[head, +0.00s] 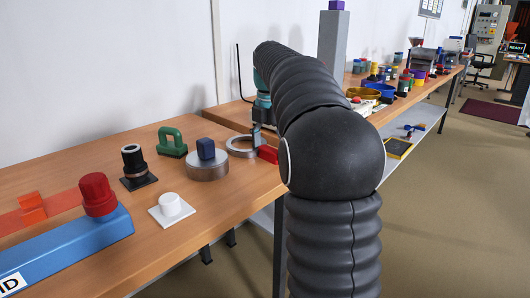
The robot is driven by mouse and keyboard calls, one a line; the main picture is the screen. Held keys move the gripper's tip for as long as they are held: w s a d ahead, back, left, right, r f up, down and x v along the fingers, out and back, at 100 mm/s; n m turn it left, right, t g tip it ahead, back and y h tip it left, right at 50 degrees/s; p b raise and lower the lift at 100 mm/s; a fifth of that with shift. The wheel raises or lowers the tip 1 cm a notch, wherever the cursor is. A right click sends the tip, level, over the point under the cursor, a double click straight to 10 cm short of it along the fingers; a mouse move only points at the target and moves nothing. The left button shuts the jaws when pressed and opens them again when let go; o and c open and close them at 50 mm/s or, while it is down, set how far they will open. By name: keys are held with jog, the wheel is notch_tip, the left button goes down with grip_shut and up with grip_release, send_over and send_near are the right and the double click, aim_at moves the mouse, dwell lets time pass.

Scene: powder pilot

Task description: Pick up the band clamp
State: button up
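The band clamp looks like a silver-grey ring (236,151) with a red block (267,154) on its right side. It lies on the wooden table near the front edge, partly hidden by my gripper and arm. My gripper (257,143) points down over the ring's right side, close to the red block. A grey finger shows there. The other fingertip is not clear, so I cannot tell whether it is open or touches the clamp.
A round metal block with a blue knob (206,150) stands just left of the ring. A green handle (172,142), a black cylinder (133,160), a white knob (171,205) and a red knob (97,194) on a blue beam (70,250) stand further left. A grey post (332,50) rises behind my arm.

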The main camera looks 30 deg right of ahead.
jog(key=shift+s+f, duration=0.1)
jog(key=c, duration=0.5)
jog(key=shift+f, duration=0.1)
jog(key=shift+c, duration=0.2)
